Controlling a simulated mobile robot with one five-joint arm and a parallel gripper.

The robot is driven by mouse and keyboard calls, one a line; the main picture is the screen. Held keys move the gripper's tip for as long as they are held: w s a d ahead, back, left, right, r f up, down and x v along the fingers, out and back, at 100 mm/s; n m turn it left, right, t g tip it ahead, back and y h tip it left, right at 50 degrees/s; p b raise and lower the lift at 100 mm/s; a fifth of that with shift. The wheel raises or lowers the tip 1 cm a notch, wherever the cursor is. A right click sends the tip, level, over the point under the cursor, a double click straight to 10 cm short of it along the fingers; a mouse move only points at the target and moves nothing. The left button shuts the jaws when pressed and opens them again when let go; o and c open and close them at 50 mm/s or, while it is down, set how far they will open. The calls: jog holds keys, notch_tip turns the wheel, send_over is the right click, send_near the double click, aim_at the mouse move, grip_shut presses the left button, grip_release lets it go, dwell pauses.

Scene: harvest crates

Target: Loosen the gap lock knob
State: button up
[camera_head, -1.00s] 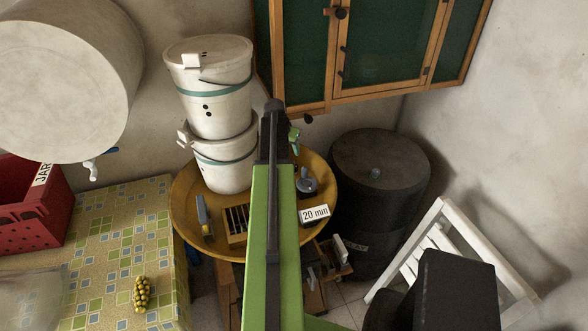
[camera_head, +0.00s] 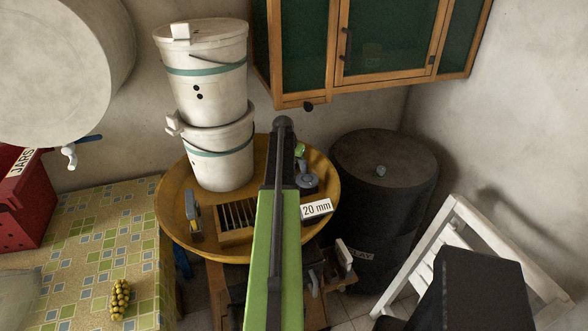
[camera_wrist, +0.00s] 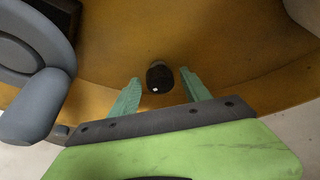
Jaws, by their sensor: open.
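In the wrist view a small dark rounded knob (camera_wrist: 160,78) with a white dot stands over the ochre tray surface; I take it to be the gap lock knob. My gripper (camera_wrist: 160,86) is open, with one pale green finger on each side of the knob. Gaps show between the knob and both fingers; I cannot tell the depth. A blue-grey rounded part (camera_wrist: 38,65) lies at the left of the wrist view. In the head view a grey tool (camera_head: 307,182) sits on the round yellow tray (camera_head: 172,212), beside my arm. My arm hides the knob there.
Two stacked white buckets (camera_head: 205,95) stand on the tray's back left. A slatted wooden box (camera_head: 236,238) and a "20 mm" card (camera_head: 316,209) are near its front. A black barrel (camera_head: 382,160) stands at right, a cabinet (camera_head: 290,100) above. A tiled table (camera_head: 85,235) is at left.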

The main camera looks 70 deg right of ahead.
grip_shut()
jog(key=shift+a, duration=0.2)
jog(key=shift+d, duration=0.15)
jog(key=shift+n, duration=0.4)
jog(key=shift+n+t+y, duration=0.2)
jog(key=shift+n+t, duration=0.45)
jog(key=shift+n, duration=0.8)
jog(key=shift+n+t+y, duration=0.2)
jog(key=shift+n+t, duration=0.45)
jog(key=shift+n, duration=0.8)
